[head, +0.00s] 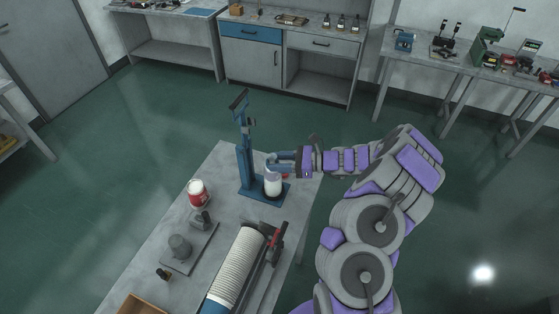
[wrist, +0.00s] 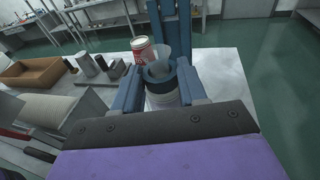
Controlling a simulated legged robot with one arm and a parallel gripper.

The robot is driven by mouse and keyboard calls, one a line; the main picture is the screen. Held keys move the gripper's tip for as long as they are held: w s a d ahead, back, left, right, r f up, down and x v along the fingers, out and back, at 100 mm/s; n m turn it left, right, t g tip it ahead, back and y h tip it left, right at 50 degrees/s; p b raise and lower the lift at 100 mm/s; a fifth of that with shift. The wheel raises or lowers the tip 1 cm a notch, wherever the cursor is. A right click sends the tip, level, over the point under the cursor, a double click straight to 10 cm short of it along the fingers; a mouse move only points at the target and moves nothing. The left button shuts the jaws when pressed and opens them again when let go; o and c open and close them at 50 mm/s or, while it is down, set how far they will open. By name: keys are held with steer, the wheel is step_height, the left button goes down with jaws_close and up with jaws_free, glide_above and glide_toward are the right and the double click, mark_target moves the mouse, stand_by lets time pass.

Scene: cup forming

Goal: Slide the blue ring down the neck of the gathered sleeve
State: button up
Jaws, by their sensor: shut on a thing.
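The gathered sleeve (head: 273,187) is a pale upright form standing on the blue base of a press-like stand (head: 243,165). In the wrist view its pale neck (wrist: 152,53) flares up above a dark blue ring (wrist: 158,70). The ring is around the neck, above the wider white body (wrist: 163,99). My gripper (head: 276,160) reaches in from the right at the top of the sleeve. In the wrist view my gripper (wrist: 159,84) has one blue finger on each side of the ring and is shut on it. The fingers partly hide the ring's sides.
A red and white can (head: 197,192) stands left of the stand. A plate with grey blocks (head: 190,245), a ribbed pale roll (head: 238,265) and a wooden tray (head: 141,305) lie nearer on the table (head: 160,220). The stand's post rises close behind the sleeve.

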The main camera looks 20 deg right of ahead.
steer(key=o, duration=1.1)
steer(key=v, duration=1.7)
steer(key=shift+d+f, duration=0.15)
steer(key=shift+d, duration=0.1)
steer(key=shift+a, duration=0.15)
